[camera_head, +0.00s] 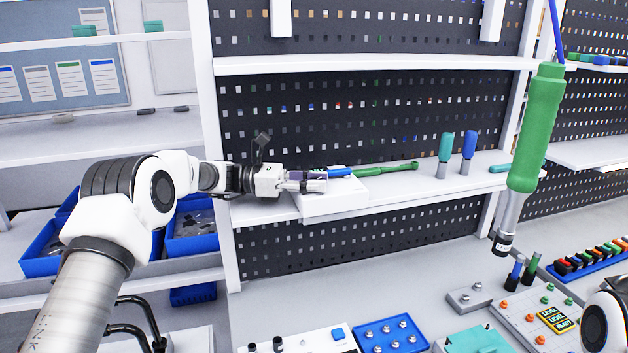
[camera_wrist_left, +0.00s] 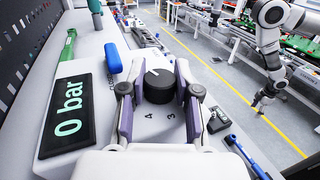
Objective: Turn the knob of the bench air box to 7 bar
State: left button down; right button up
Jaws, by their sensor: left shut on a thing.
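The air box (camera_head: 330,206) is a white box on the shelf of the pegboard rack. In the left wrist view its black display (camera_wrist_left: 70,118) reads 0 bar. Its round black knob (camera_wrist_left: 160,88) has a white mark on top, and the printed figures 4 and 3 show on the box beside it. My left gripper (camera_head: 318,181) is over the box, with its two purple-padded fingers (camera_wrist_left: 158,95) on either side of the knob, shut on it. The right arm shows at the upper right of the left wrist view, its dark gripper (camera_wrist_left: 262,104) too small to read.
Teal (camera_head: 446,147) and blue (camera_head: 469,145) handles stand farther right on the shelf. Below is a bench with fixtures (camera_head: 392,334).

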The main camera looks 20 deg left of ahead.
pick_arm(q)
jog(key=shift+d+f+m+g, duration=0.1)
jog(key=shift+f+m+g, duration=0.1)
jog(key=shift+m+g, duration=0.3)
jog(key=c, duration=0.8)
grip_release()
jog(key=shift+w+d+r, duration=0.1)
jog(key=shift+d, duration=0.05)
jog(key=a, duration=0.4)
jog(key=s+a, duration=0.1)
jog(key=a, duration=0.7)
jog(key=shift+s, duration=0.35)
jog(key=shift+d, duration=0.1)
